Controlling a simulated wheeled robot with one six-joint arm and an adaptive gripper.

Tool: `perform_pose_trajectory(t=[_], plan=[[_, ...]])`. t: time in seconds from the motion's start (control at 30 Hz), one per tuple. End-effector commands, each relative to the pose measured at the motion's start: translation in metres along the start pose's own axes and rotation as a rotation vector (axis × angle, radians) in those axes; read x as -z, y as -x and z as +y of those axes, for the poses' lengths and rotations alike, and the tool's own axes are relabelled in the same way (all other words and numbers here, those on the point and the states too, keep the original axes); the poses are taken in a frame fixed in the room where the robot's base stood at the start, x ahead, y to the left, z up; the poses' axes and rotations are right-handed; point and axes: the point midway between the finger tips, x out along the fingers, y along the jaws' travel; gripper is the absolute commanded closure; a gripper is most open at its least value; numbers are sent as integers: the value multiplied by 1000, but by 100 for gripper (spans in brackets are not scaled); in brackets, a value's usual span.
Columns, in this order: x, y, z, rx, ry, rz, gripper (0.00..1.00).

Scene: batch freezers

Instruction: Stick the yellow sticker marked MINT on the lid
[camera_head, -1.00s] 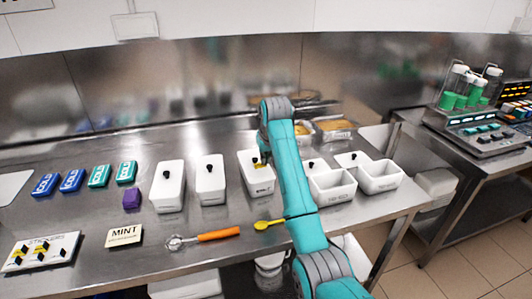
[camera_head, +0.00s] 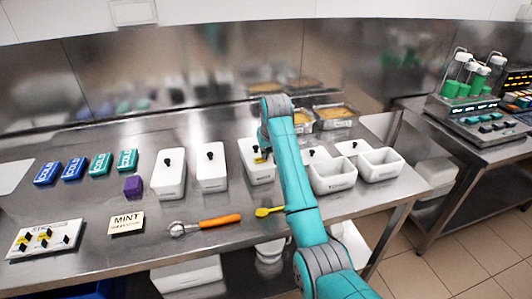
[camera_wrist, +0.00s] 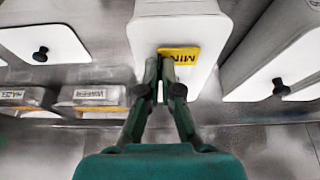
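The yellow sticker marked MINT (camera_wrist: 181,56) is at the fingertips of my gripper (camera_wrist: 159,68), over the white lid (camera_wrist: 180,25) in the wrist view. Its lettering faces the camera, upside down, and its last letter is hidden by a finger. The fingers are close together and appear shut on the sticker's edge. In the head view the sticker (camera_head: 258,160) is a small yellow patch by my gripper, at the third long white container (camera_head: 260,174) from the left. Whether it touches the lid or hovers just above cannot be told.
Other lidded white tubs (camera_head: 169,183) stand to the left, and open white bins (camera_head: 333,183) to the right. A sticker board (camera_head: 22,248), a MINT card (camera_head: 126,224), an orange-handled scoop (camera_head: 219,221) and a yellow spoon (camera_head: 268,212) lie in front. Trays (camera_head: 334,124) stand behind.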

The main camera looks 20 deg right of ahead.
Motion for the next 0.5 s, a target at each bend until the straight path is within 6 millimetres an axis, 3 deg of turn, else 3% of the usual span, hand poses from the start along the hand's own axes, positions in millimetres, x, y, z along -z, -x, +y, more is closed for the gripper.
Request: perform_pose_trajectory(t=[0.5], plan=[[-2,-4,0,0,0,0,100]])
